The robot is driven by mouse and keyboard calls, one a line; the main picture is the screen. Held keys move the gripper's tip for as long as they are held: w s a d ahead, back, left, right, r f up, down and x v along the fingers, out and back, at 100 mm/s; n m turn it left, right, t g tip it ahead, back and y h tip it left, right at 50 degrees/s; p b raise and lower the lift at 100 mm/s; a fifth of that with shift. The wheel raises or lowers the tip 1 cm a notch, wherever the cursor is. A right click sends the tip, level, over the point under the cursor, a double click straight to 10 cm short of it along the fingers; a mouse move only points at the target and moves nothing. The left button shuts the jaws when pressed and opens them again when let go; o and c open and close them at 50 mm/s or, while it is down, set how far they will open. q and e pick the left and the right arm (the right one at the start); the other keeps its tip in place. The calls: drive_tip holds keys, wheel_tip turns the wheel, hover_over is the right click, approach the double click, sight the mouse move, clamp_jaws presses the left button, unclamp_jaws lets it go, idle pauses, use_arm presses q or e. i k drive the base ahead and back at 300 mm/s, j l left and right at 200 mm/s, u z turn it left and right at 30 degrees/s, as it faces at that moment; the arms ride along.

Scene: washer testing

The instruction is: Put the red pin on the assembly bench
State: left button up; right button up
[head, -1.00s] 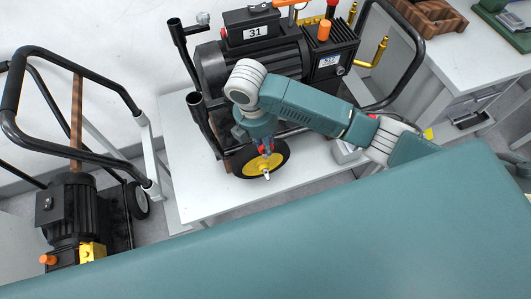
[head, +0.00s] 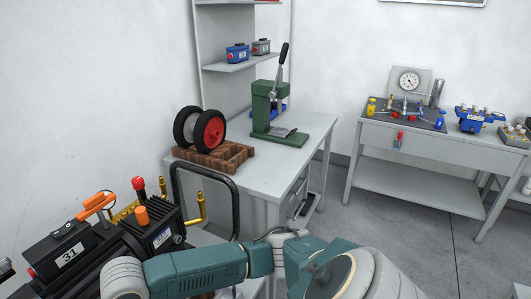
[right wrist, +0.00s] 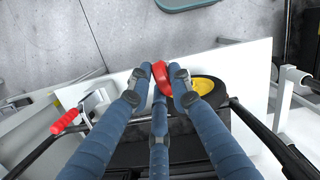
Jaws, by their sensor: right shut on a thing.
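My right gripper (right wrist: 158,72) is shut on a red pin (right wrist: 161,84) in the right wrist view. The blue fingers close around it and hide part of it. They are over the edge of a white tabletop, near a black wheel with a yellow hub (right wrist: 203,85). In the head view only my right arm shows at the bottom; the hand is hidden. A light grey bench (head: 255,178) stands in the middle, and a second grey bench (head: 430,140) stands at the right. I cannot tell which is the assembly bench. My left gripper is not in view.
A black machine labelled 31 (head: 70,253) is at the lower left. The middle bench carries a green press (head: 268,110) and a red-hubbed wheel (head: 209,132) on a wooden block. The right bench holds a dial gauge (head: 409,81) and small parts. Grey floor lies between the benches.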

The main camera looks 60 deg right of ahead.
sight(270, 166)
drive_tip(key=l, duration=1.95)
